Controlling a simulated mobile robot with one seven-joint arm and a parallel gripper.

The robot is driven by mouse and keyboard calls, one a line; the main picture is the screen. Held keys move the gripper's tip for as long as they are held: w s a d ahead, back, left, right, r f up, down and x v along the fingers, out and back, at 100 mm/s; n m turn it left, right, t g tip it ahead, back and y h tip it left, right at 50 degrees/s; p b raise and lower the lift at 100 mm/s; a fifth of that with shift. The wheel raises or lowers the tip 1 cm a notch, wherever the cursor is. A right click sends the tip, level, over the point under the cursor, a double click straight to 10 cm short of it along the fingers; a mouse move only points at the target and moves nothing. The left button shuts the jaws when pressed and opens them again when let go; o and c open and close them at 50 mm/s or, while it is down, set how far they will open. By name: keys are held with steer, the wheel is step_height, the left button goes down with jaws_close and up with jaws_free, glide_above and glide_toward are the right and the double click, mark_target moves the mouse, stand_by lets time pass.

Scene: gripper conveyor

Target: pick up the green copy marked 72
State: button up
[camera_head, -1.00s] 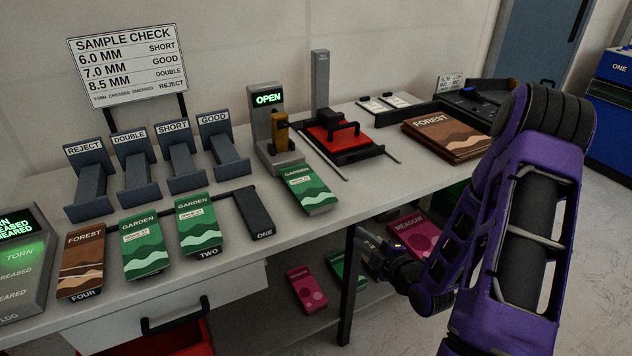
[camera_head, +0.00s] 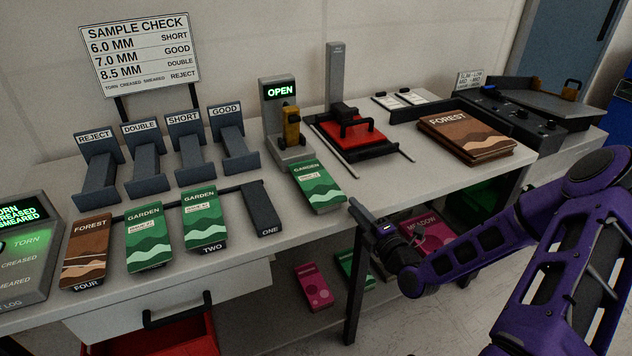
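Several green copies are in view. One green GARDEN copy (camera_head: 318,187) lies in front of the gauge with the OPEN display, its lower end at the table's front edge. Two more stand at the left, one green copy (camera_head: 147,240) beside the FOUR slot and another green copy (camera_head: 204,220) at the slot marked TWO. Each has a small white label, but I cannot read a 72 for certain on any. My gripper (camera_head: 362,212) is just off the table's front edge, right of and below the copy by the gauge, apart from it. Its fingers are seen edge-on.
A brown FOREST copy (camera_head: 87,252) is at slot FOUR; slot ONE (camera_head: 261,210) is empty. A FOREST stack (camera_head: 468,136) lies at the right. A red press (camera_head: 350,135) stands behind. Pink copies (camera_head: 314,287) and green ones lie on the shelf below.

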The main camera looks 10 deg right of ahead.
mark_target(341, 191)
steer(key=x, duration=0.7)
steer(key=shift+w, duration=0.35)
jaws_close()
stand_by(1.1)
